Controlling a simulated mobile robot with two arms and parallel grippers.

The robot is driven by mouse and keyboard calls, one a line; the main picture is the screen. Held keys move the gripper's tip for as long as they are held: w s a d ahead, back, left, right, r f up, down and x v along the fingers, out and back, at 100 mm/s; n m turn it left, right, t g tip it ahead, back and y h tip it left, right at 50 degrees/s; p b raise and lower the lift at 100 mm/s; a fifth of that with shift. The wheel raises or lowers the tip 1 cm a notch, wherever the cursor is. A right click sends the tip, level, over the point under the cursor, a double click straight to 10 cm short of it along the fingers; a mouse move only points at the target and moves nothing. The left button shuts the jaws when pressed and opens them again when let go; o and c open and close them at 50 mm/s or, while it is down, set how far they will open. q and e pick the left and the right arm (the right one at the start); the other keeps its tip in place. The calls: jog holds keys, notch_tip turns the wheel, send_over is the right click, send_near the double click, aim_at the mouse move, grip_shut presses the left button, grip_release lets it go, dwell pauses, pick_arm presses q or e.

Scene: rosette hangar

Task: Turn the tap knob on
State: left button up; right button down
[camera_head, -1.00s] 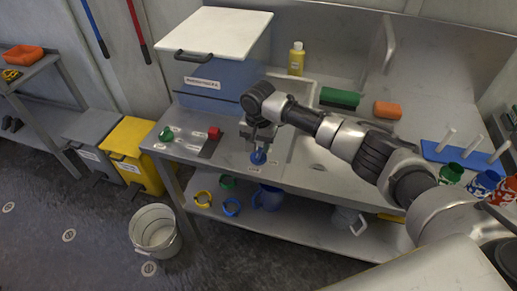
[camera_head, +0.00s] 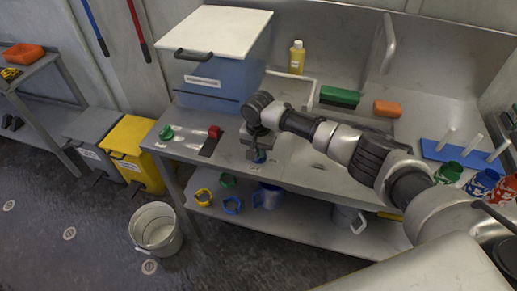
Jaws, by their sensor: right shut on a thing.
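A blue knob (camera_head: 260,157) sits at the front edge of the steel counter (camera_head: 310,165), with a small label below it. I take it to be the tap knob. My right gripper (camera_head: 257,151) is over this knob, pointing down, and is shut on it. The fingers hide most of the knob, so its turn angle cannot be told. The pale bent tap pipe (camera_head: 296,78) stands behind the gripper, partly hidden by my right arm. No water can be made out. My left gripper is out of view.
A green knob (camera_head: 166,132) and a red switch (camera_head: 214,131) sit left on the counter. A blue box with a white lid (camera_head: 222,30), yellow bottle (camera_head: 297,57), green brush (camera_head: 340,97) and orange sponge (camera_head: 387,108) stand behind. A bucket (camera_head: 156,229) is on the floor.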

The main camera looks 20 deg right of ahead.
jog(key=shift+r+n+p, duration=0.15)
jog(key=shift+n+p, duration=0.5)
jog(key=shift+n, duration=0.15)
jog(key=n+p, duration=0.1)
jog(key=n, duration=0.1)
jog(key=shift+n, duration=0.3)
jog(key=n+p, duration=0.2)
jog(key=n, duration=0.7)
jog(key=shift+w+n, duration=0.1)
jog(key=shift+n, duration=0.3)
jog(key=shift+n+p, duration=0.35)
jog(key=shift+n, duration=1.55)
jog(key=c, duration=1.1)
grip_release()
